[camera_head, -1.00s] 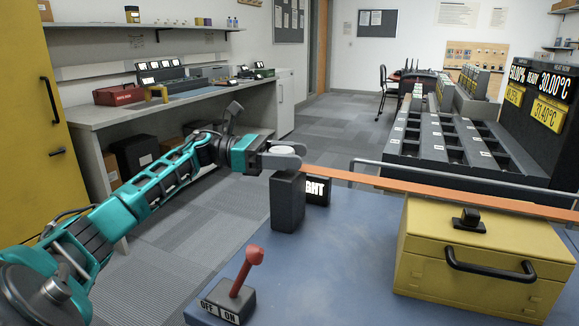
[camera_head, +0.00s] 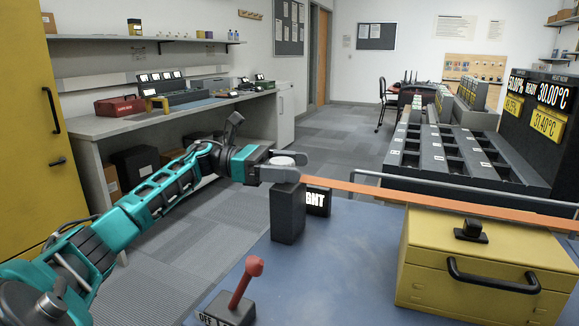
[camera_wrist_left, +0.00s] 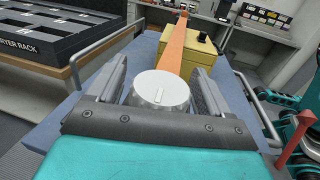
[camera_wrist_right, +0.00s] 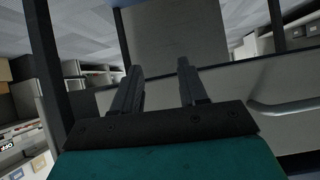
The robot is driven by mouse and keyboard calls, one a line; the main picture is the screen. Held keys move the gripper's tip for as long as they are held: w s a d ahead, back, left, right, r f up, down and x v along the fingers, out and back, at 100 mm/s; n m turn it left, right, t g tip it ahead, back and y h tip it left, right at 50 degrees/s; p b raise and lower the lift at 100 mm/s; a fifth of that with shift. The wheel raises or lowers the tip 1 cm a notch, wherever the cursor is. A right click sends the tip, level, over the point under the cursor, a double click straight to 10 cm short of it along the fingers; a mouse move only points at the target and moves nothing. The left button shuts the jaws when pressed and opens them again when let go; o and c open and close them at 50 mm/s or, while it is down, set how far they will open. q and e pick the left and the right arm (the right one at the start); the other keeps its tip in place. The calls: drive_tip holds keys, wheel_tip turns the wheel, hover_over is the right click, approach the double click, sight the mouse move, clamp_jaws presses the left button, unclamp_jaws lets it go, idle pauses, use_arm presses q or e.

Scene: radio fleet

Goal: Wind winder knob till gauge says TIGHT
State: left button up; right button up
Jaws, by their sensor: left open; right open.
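The winder is a dark upright post (camera_head: 287,215) on the blue surface, with a pale round knob (camera_head: 282,160) on top. An orange strap (camera_head: 400,190) runs from the winder over a yellow case. My right gripper (camera_wrist_right: 155,80) is open and empty, away from the winder.
The yellow case (camera_head: 485,255) with a black handle stands on the right of the blue surface (camera_head: 335,265). A red lever switch (camera_head: 245,285) stands in front of the post. A grey rail (camera_head: 460,195) borders the far edge.

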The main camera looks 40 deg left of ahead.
use_arm(q)
drive_tip(key=v, duration=1.3)
idle(0.4)
